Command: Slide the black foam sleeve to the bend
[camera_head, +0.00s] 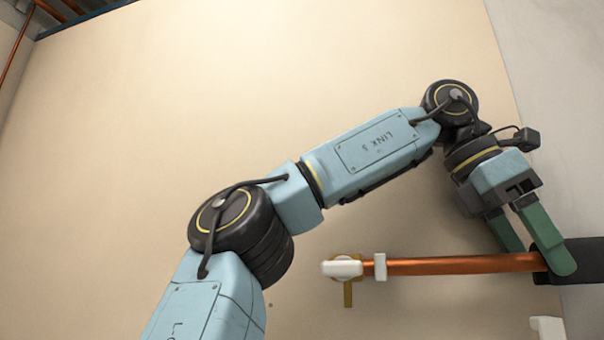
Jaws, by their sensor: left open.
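The black foam sleeve (586,262) is at the right edge of the head view, around the right part of a copper pipe (455,265). Its right end is cut off by the picture edge. My left gripper (540,262) has its two green fingers open and pointing down at the pipe. One finger overlaps the sleeve's left end in the picture. The other lies farther left, by the bare copper. I cannot tell whether either finger touches. No bend of the pipe is clearly seen. My right gripper is not in view.
A white fitting with a brass stub (348,292) is at the pipe's left end, with a white clip (380,267) beside it. A white piece (547,328) is at the lower right. The beige wall panel (200,110) is bare behind my arm.

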